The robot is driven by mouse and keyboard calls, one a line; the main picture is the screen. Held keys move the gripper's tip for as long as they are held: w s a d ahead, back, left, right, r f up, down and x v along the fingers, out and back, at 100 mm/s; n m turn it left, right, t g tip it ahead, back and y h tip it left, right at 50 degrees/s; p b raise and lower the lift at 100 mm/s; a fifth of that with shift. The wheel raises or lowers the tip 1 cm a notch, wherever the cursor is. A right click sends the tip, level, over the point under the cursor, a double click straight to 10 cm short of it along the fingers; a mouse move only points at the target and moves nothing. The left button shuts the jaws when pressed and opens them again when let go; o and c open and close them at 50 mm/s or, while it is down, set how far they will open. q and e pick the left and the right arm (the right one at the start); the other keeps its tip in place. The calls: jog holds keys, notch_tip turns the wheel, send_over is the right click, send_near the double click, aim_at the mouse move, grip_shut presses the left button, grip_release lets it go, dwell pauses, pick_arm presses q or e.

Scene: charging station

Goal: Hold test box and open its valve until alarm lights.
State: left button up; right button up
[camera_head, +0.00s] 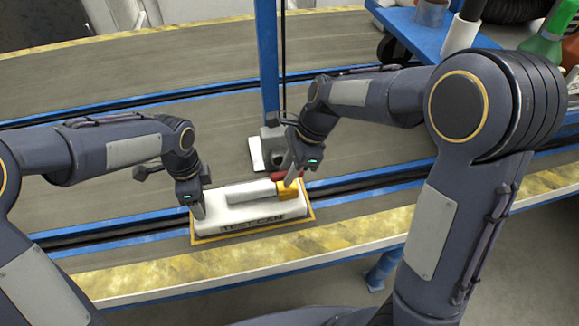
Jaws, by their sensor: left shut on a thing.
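The test box (236,216) is a white block with dark lettering on its front, lying on a tan-edged base on the conveyor table. A grey-white cylinder (250,192) lies along its top, with a yellow block (288,189) at its right end and a red part (284,175) behind it. My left gripper (199,208) is shut on the test box at its left end. My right gripper (289,180) points down at the yellow block and red part; its fingers are close together there, and whether they grip is unclear. No lit alarm is recognisable.
A blue post (267,60) rises behind the box, with a grey fixture (272,140) at its foot. A blue cart (400,22) with bottles stands at the back right. Blue rails (100,113) run along the grey conveyor, and the yellow worn edge (200,268) lies in front.

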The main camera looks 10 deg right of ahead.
grip_shut()
jog(key=shift+n, duration=0.3)
jog(key=n+g, duration=0.1)
jog(key=n, duration=0.1)
jog(key=n+g, duration=0.1)
jog(key=n, duration=0.2)
jog(key=shift+w+h, duration=0.2)
jog(key=shift+h, duration=0.2)
jog(key=n+g, duration=0.1)
jog(key=n, duration=0.2)
jog(key=n+h, duration=0.1)
jog(key=n, duration=0.1)
jog(key=shift+w+a+n+g, duration=0.1)
jog(key=shift+a+n+g, duration=0.1)
jog(key=shift+n+g, duration=0.2)
jog(key=n+h, duration=0.1)
jog(key=n, duration=0.3)
jog(key=shift+g+h, duration=0.3)
jog(key=shift+h, duration=0.1)
jog(key=shift+n, duration=0.3)
jog(key=shift+o, duration=1.6)
grip_release()
